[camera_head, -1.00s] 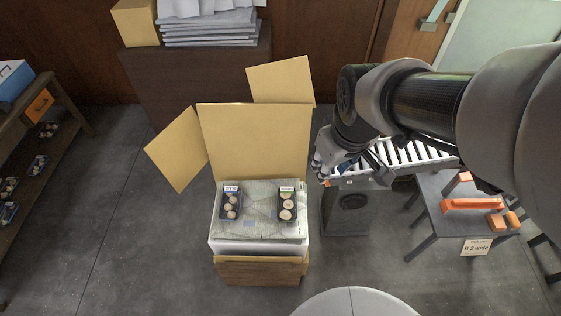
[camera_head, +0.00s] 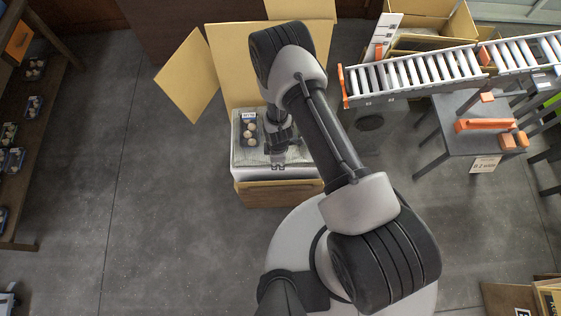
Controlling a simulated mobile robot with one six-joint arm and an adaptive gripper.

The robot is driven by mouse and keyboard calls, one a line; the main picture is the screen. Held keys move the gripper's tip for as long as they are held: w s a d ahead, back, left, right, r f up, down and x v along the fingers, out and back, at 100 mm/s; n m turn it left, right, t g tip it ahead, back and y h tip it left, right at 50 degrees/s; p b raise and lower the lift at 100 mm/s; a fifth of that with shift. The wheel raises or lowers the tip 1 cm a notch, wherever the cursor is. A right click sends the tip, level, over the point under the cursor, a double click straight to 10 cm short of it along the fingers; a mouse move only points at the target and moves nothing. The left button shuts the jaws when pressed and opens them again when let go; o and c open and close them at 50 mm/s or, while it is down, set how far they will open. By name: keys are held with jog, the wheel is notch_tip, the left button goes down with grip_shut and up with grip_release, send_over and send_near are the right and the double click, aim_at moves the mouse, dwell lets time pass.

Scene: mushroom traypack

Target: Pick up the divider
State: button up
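My gripper (camera_head: 277,162) is over the open cardboard box (camera_head: 275,195), pointing down. Its fingers are small and partly hidden by my arm, so I cannot tell whether they are open or shut. In the box, a dark tray of pale mushrooms (camera_head: 249,132) with a white label lies on the left. A pale, greyish layer (camera_head: 243,158) shows under the tray; I cannot tell if this is a divider. My arm hides the right side of the box, where a second tray showed earlier. No separate divider is clearly visible now.
Box flaps (camera_head: 190,78) stand open at the back and left. A roller conveyor (camera_head: 420,72) runs to the right. A grey table (camera_head: 465,108) holds orange pieces. Shelves (camera_head: 55,95) with mushroom trays stand at left. The floor between shelves and box is clear.

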send_over(280, 184)
notch_tip(280, 184, down, 4)
jog(key=f, duration=0.1)
jog(key=shift+n, duration=0.3)
jog(key=f+b, duration=0.2)
jog(key=f, duration=0.2)
jog(key=f+b, duration=0.2)
jog(key=f, duration=0.3)
jog(key=shift+w+a+f, duration=0.15)
jog(key=shift+w, duration=0.05)
jog(key=shift+d+f+b, duration=0.15)
jog(key=shift+f+b, duration=0.55)
jog(key=shift+f, duration=0.85)
jog(key=shift+d+f+b, duration=0.1)
jog(key=shift+f+b, duration=0.6)
jog(key=shift+f, duration=0.8)
jog(key=shift+r, duration=0.1)
jog(key=shift+c, duration=0.6)
grip_shut()
